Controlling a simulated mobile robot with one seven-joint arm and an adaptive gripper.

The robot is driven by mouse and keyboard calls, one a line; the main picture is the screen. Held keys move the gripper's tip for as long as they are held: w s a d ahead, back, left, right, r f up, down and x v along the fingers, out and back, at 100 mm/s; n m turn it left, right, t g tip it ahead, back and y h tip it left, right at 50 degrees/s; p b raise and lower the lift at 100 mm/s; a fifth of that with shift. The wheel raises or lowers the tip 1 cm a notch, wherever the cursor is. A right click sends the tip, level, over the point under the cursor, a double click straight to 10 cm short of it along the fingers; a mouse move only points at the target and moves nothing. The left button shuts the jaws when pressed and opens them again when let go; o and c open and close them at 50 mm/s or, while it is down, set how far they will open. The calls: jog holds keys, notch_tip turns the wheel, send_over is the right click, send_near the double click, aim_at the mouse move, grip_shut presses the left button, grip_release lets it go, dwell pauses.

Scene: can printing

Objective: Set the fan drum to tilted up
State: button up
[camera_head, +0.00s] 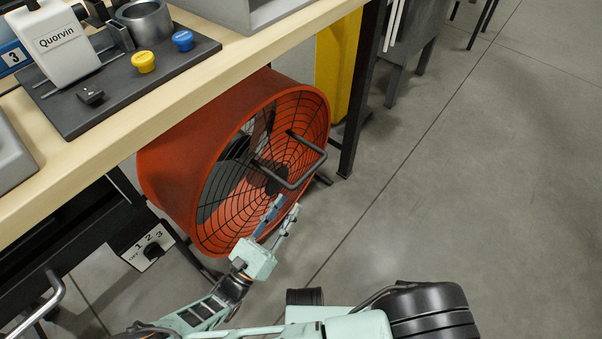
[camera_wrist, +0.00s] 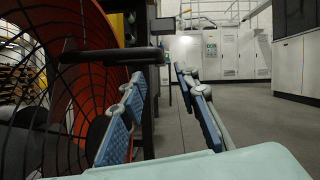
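The fan drum (camera_head: 182,150) is a large orange-red cylinder with a black wire grille, standing on the floor partly under the workbench. Its grille faces right, towards the open floor; I cannot judge its tilt exactly. A dark U-shaped handle (camera_head: 309,172) sticks out from the grille. My gripper (camera_head: 285,207) is in front of the lower part of the grille, below the handle. In the wrist view my gripper (camera_wrist: 160,78) has its blue-padded fingers apart with nothing between them. The drum's grille (camera_wrist: 65,85) fills the left there, and the dark handle bar (camera_wrist: 112,55) shows ahead of the fingers.
The wooden workbench (camera_head: 225,72) overhangs the drum, and its dark leg (camera_head: 357,105) stands just behind it. A numbered control plate (camera_head: 148,247) is under the bench. A yellow object (camera_head: 336,60) stands behind the drum. The grey floor (camera_head: 480,190) on the right is clear.

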aim_at(304, 180)
jog(key=b+x, duration=0.1)
jog(key=x, duration=0.9)
jog(key=shift+w+d+r+b, duration=0.1)
jog(key=shift+w+d+b, duration=0.05)
jog(key=shift+w+b, duration=0.2)
jog(key=shift+s, duration=0.1)
grip_shut()
